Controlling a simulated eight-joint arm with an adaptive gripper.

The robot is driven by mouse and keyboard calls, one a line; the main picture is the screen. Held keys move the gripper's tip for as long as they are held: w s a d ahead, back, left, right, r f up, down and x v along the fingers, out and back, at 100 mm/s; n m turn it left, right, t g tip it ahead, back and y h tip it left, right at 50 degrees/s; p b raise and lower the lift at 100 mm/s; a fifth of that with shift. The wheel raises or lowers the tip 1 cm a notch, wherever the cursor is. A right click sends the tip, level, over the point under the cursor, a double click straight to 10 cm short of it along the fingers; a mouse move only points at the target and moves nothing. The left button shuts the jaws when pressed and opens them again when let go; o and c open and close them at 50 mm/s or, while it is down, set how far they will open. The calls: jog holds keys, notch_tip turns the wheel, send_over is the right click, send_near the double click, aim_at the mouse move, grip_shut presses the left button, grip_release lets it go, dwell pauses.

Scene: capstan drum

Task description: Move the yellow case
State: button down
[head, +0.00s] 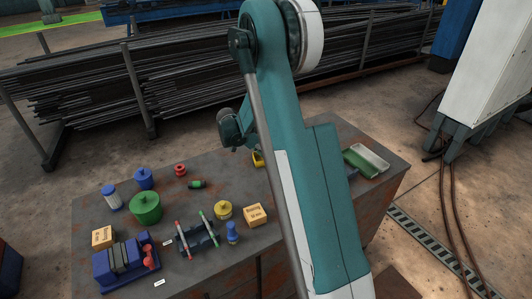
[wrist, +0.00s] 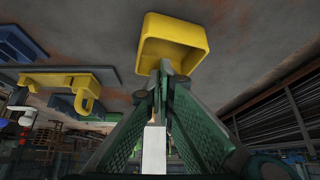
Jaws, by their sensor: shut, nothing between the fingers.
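The yellow case (wrist: 172,42) shows in the wrist view as a small, hollow, open-sided box just beyond my fingertips. In the head view the yellow case (head: 258,159) is near the back of the table, partly hidden behind my arm. My gripper (wrist: 165,68) is shut and empty. Its fingertips are at the near edge of the case in the picture; I cannot tell whether they touch it. In the head view my arm hides most of the area around the fingers.
The rusty table (head: 345,205) also carries a green jar (head: 146,208), a yellow lidded pot (head: 223,210), a labelled box (head: 255,215), a blue machine (head: 122,262) and a green tray (head: 362,162). Bare tabletop lies between the case and the tray.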

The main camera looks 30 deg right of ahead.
jog(key=a+b, duration=0.2)
jog(key=a, duration=1.8)
jog(key=shift+r, duration=0.7)
jog(key=shift+r, duration=0.1)
jog(key=shift+a+r, duration=0.1)
jog(key=shift+r, duration=0.25)
jog(key=a+p, duration=0.1)
jog(key=a, duration=1)
jog(key=shift+a+p, duration=0.3)
jog(key=shift+a, duration=0.1)
